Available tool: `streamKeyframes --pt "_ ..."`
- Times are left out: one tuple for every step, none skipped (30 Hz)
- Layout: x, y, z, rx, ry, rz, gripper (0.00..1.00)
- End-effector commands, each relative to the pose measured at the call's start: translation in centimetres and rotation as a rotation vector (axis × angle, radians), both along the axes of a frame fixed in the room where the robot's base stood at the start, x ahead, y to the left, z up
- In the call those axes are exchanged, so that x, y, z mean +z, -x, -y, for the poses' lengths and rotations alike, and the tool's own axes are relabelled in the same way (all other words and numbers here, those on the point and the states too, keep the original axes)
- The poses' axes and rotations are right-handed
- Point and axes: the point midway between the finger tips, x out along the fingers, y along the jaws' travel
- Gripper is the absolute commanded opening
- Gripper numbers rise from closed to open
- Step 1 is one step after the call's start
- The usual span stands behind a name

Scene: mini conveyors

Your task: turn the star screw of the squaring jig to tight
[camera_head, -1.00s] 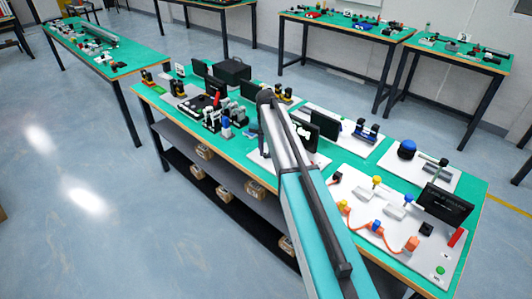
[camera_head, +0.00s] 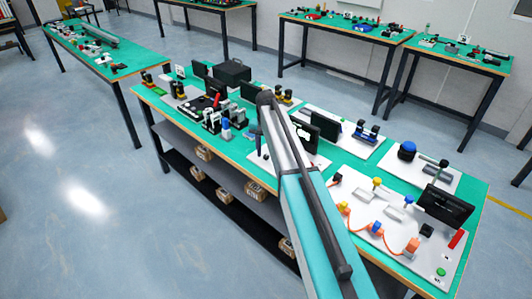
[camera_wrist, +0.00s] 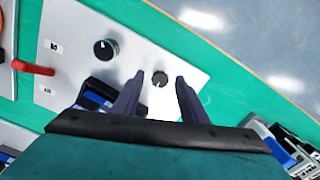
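In the wrist view, a small dark round knob (camera_wrist: 160,79) stands on a white plate (camera_wrist: 148,60). It may be the star screw of the squaring jig; its shape is too small to tell. My gripper (camera_wrist: 156,85) is open, with one dark finger on each side of the knob in the picture and a visible gap to both. I cannot tell whether the fingers are down at its height. A larger black knob with a white mark (camera_wrist: 106,49) sits up and left on the same plate. In the head view, my arm hides most of this spot.
A red handle (camera_wrist: 33,68) lies left in the wrist view, and a blue and black part (camera_wrist: 95,95) lies close to the left finger. In the head view, a dark screen (camera_head: 305,136) stands right beside my arm. Other devices crowd the green bench.

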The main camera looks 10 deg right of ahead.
Motion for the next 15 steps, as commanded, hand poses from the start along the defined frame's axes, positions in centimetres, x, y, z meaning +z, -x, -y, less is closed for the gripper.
streamKeyframes --pt "0.0 0.0 0.0 0.0 0.0 0.0 0.4" --pt "0.0 0.0 0.0 0.0 0.0 0.0 0.4" --pt "0.0 0.0 0.0 0.0 0.0 0.0 0.4" --pt "0.1 0.0 0.0 0.0 0.0 0.0 0.4" --pt "0.2 0.0 0.0 0.0 0.0 0.0 0.4" --pt "0.3 0.0 0.0 0.0 0.0 0.0 0.4" --pt "0.4 0.0 0.0 0.0 0.0 0.0 0.4" --pt "0.6 0.0 0.0 0.0 0.0 0.0 0.4" --pt "0.8 0.0 0.0 0.0 0.0 0.0 0.4" --pt "1.1 0.0 0.0 0.0 0.0 0.0 0.4" --pt "1.3 0.0 0.0 0.0 0.0 0.0 0.4" --pt "1.6 0.0 0.0 0.0 0.001 0.001 0.4" --pt "1.9 -0.1 0.0 0.001 0.0 0.001 0.4" --pt "2.3 -0.1 0.0 0.001 0.0 0.002 0.4" --pt "2.8 0.0 0.0 0.001 0.0 0.002 0.4"
